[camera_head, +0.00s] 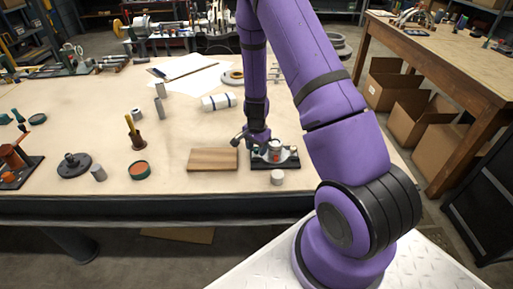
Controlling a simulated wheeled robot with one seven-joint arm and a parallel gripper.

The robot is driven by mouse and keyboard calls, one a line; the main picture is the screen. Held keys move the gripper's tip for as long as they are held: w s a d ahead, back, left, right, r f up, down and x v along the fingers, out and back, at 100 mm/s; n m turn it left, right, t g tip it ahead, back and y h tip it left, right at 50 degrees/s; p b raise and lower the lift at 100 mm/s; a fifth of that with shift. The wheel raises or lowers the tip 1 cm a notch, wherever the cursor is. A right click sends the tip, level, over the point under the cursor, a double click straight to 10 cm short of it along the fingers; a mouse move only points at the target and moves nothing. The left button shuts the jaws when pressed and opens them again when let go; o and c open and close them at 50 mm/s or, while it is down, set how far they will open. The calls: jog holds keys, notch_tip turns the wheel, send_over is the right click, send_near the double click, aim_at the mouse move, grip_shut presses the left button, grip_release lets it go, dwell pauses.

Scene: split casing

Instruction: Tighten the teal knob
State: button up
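A small grey and white casing (275,150) with a reddish spot on its front stands on a black base plate (268,165) near the table's front edge. I cannot make out a teal knob on it for certain at this size. My gripper (252,142) points down at the casing's left side, close to it. Its dark fingers are small and partly merge with the casing, so I cannot tell whether they touch it or hold anything.
A wooden board (213,160) lies just left of the base plate. A small pale cylinder (277,177) stands in front of it. A teal-rimmed round tin (139,170), a dark disc (74,165) and a brush holder (136,134) stand further left. The table's middle is fairly clear.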

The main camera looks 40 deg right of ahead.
notch_tip(320, 180, up, 11)
dwell(0.7)
dwell(0.5)
notch_tip(320, 180, up, 13)
jog(key=n+t+y, duration=0.1)
jog(key=n+t, duration=0.1)
jog(key=n, duration=0.2)
send_over(256, 148)
jog(key=s+a, duration=0.2)
jog(key=a, duration=0.3)
jog(key=s+a+r+n, duration=0.35)
jog(key=s+r, duration=0.25)
jog(key=r, duration=0.4)
jog(key=s+a+r+n+t, duration=0.1)
jog(key=s+a+r+n, duration=0.1)
jog(key=s+r, duration=0.3)
jog(key=s+a+r+n+t+h, duration=0.1)
jog(key=s+r+n, duration=0.4)
jog(key=s, duration=0.8)
jog(key=shift+s+a+r+t, duration=0.35)
jog(key=shift+a+r+t, duration=0.25)
jog(key=shift+a, duration=0.25)
jog(key=shift+w, duration=0.15)
